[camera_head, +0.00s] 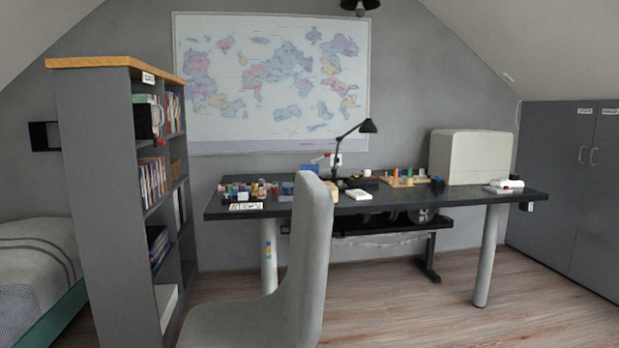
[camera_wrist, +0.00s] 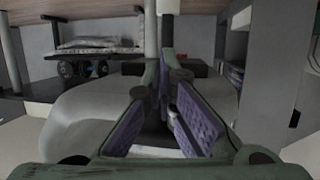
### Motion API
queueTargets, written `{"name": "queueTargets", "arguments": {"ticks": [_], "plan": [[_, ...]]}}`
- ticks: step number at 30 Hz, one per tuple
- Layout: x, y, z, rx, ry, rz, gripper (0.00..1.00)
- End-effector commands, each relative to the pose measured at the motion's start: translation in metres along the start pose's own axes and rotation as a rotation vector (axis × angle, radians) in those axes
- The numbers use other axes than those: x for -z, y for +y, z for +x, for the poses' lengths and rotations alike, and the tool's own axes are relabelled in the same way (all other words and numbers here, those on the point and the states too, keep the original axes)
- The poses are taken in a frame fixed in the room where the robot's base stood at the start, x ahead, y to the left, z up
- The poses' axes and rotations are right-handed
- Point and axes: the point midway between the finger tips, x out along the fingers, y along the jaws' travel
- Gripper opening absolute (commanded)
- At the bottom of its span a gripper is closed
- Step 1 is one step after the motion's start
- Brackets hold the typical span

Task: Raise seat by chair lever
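The grey high-backed chair stands in front of the desk in the head view, its backrest (camera_head: 312,255) upright and its seat (camera_head: 235,325) cut off by the lower edge. My gripper (camera_wrist: 169,85) shows only in the wrist view, with a green body and purple ribbed pads. Its fingers lean toward each other at the tips, with a narrow dark gap between them. A smooth grey surface, apparently the chair seat (camera_wrist: 85,115), lies beside and beyond the fingers. I cannot make out the chair lever for certain, nor whether anything is held between the pads.
The black desk (camera_head: 440,199) bears small bottles, a lamp and a pale box (camera_head: 470,157). A grey bookshelf (camera_head: 105,200) stands left of the chair, a bed (camera_head: 35,260) beyond it. Grey cabinets (camera_head: 565,190) are at right. Floor (camera_head: 420,310) right of the chair is clear.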

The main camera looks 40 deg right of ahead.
Motion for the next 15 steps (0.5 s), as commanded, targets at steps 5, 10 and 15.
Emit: {"name": "queueTargets", "arguments": {"ticks": [5, 10, 15], "plan": [[0.0045, -0.0004, -0.0013, 0.000, 0.001, 0.000, 0.00], [0.0074, -0.0004, -0.0023, 0.000, 0.001, 0.000, 0.00], [0.0104, -0.0004, -0.0032, 0.000, 0.001, 0.000, 0.00]]}}
